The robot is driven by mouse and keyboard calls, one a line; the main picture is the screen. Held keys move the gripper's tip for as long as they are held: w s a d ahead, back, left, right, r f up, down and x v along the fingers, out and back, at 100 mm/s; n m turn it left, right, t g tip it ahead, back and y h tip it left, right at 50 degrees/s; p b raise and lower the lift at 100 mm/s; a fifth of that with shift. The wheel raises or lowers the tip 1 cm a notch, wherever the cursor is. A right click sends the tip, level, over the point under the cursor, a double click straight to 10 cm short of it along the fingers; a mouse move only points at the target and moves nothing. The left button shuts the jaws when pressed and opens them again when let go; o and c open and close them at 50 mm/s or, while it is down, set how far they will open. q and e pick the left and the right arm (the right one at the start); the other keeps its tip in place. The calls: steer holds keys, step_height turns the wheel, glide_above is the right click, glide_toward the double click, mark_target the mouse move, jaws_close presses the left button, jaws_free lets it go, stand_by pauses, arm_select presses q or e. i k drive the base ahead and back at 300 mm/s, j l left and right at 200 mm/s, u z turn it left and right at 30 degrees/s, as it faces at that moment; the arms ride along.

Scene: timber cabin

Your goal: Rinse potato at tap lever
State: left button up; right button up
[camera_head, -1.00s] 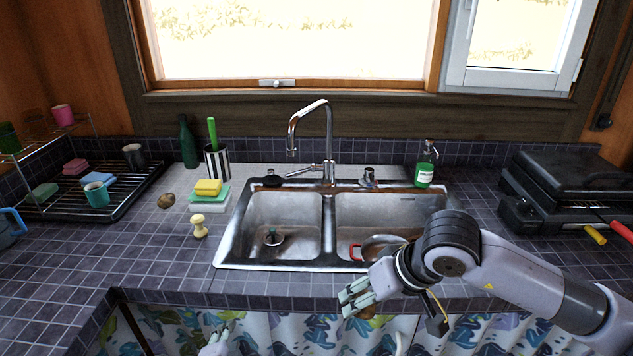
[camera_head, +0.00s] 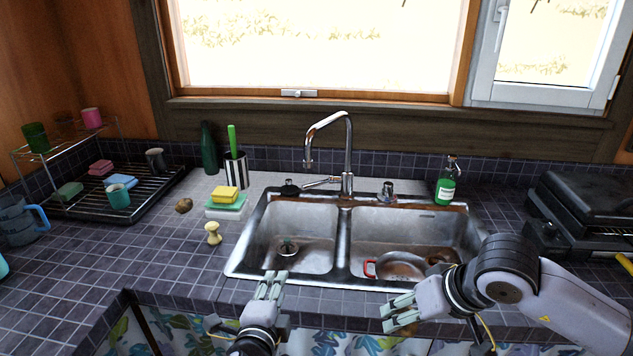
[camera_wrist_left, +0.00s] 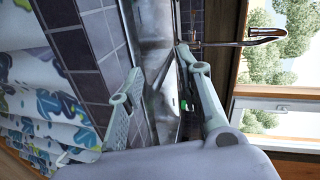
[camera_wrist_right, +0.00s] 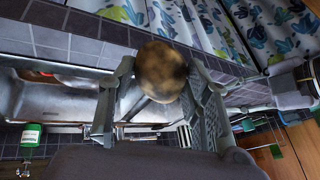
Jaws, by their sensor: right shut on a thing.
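A brown potato (camera_wrist_right: 162,70) sits between the fingers of my right gripper (camera_wrist_right: 155,95), which is shut on it. In the head view that gripper (camera_head: 398,312) is in front of the sink's right basin, near the counter edge, and the potato is not clearly seen there. My left gripper (camera_head: 270,286) is at the front edge of the left basin; in its wrist view its fingers (camera_wrist_left: 165,95) are spread and empty. The chrome tap (camera_head: 346,145) stands behind the sink's divider, its spout towards the left basin. Its lever (camera_head: 320,183) points left at the base.
The left basin (camera_head: 300,220) holds only a drain strainer. A red-handled pan (camera_head: 403,266) lies in the right basin (camera_head: 400,222). A brown lump (camera_head: 184,205), sponges (camera_head: 225,196) and a brush (camera_head: 213,233) are left of the sink; a green soap bottle (camera_head: 446,185) is behind right.

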mark_target(307, 187)
steer(key=i+l, duration=0.15)
steer(key=i, duration=0.35)
steer(key=i+l, duration=0.15)
steer(key=i, duration=0.3)
